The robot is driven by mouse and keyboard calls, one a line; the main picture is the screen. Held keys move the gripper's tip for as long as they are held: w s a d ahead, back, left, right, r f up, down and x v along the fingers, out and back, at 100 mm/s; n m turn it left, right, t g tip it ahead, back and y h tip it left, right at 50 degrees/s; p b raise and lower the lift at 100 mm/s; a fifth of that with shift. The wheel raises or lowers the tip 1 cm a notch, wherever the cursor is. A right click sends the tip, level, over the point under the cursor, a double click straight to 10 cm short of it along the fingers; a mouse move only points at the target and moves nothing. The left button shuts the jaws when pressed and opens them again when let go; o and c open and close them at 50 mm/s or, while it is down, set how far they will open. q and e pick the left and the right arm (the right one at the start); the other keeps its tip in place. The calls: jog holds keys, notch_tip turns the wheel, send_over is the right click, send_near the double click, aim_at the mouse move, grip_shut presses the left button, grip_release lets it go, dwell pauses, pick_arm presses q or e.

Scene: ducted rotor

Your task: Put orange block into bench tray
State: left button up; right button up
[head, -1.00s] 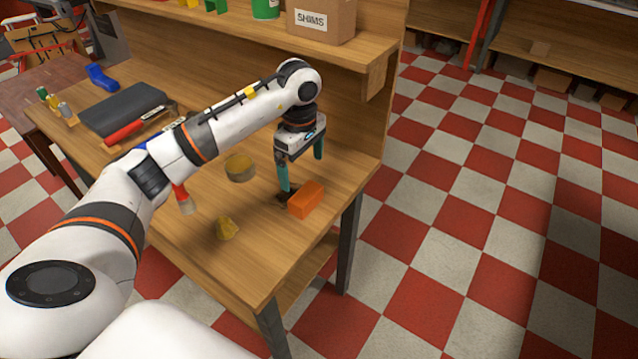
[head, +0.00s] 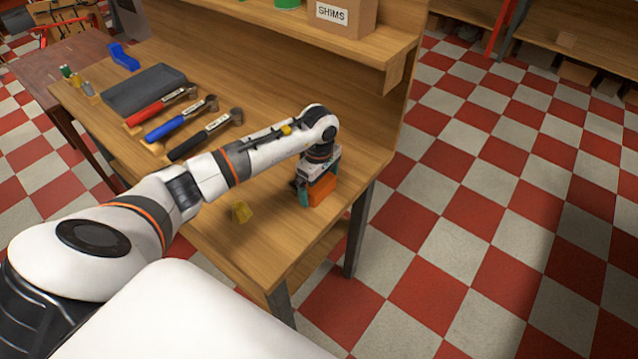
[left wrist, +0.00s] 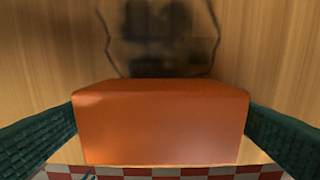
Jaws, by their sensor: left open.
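The orange block (head: 322,188) sits on the wooden bench near its right front corner. In the left wrist view the block (left wrist: 162,122) fills the middle, with a green finger on each side. My left gripper (head: 318,192) is lowered over the block with its fingers astride it. The jaws are open; small gaps seem to show beside the block, though contact is hard to judge. The grey bench tray (head: 146,90) lies at the far left of the bench and its inside looks empty. My right gripper is not in view.
Red, blue and black-handled tools (head: 205,135) lie in a row between tray and arm. A blue item (head: 124,57) lies beyond the tray. A shelf holding a SHIMS box (head: 340,15) overhangs the bench's back.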

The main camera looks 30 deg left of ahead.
pick_arm(q)
jog(key=shift+f, duration=0.3)
jog(key=c, duration=1)
